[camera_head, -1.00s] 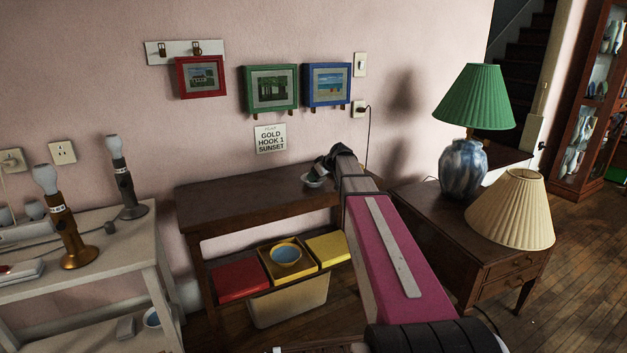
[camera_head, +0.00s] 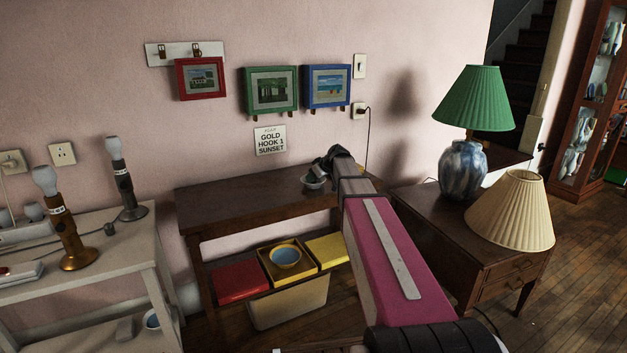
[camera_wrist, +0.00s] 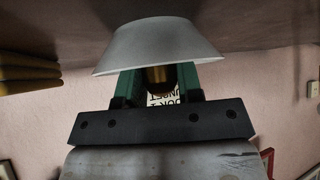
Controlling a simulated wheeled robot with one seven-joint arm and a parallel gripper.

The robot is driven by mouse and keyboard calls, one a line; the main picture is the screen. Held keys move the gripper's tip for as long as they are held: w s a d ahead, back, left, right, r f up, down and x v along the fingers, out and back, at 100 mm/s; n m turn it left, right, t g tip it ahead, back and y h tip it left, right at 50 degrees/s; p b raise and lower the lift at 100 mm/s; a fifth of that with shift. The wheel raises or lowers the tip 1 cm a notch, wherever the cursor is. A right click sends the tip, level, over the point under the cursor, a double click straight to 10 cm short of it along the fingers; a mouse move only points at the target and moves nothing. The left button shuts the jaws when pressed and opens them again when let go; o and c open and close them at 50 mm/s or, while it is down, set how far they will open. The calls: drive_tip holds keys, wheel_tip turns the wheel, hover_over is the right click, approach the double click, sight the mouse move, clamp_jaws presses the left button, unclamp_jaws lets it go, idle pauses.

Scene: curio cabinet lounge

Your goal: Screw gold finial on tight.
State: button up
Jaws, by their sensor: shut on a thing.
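My gripper (camera_head: 331,158) is over the dark console table, just above and behind a small pale bowl (camera_head: 313,184). The wrist view, upside down, shows the bowl (camera_wrist: 160,42) in front of the green fingers (camera_wrist: 158,82). A gold piece (camera_wrist: 187,77), seemingly the gold finial, shows between the fingers, which are shut on it. Its far end is hidden by the bowl. In the head view the finial is hidden. A lamp with a green pleated shade (camera_head: 474,98) and a blue marbled base (camera_head: 463,170) stands on the side table at right.
A cream shade (camera_head: 510,210) sits on the side table (camera_head: 420,205). Left of the console table (camera_head: 230,198), bare-bulb lamps (camera_head: 70,230) stand on a white table (camera_head: 120,250). Framed pictures (camera_head: 271,90) and a sign (camera_head: 270,139) hang on the wall. Bins (camera_head: 288,305) sit below.

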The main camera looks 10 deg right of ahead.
drive_tip(key=r, duration=0.1)
drive_tip(key=s+r, duration=0.1)
drive_tip(key=r, duration=0.2)
drive_tip(key=shift+s+a, duration=0.15)
drive_tip(key=shift+a, duration=0.1)
drive_tip(key=s+a+r, duration=0.4)
drive_tip(key=s+r, duration=0.2)
drive_tip(key=s, duration=0.3)
drive_tip(key=shift+a+r, duration=0.15)
drive_tip(key=shift+a, duration=0.15)
drive_tip(key=shift+c, duration=0.2)
clamp_jaws()
drive_tip(key=shift+s, duration=0.1)
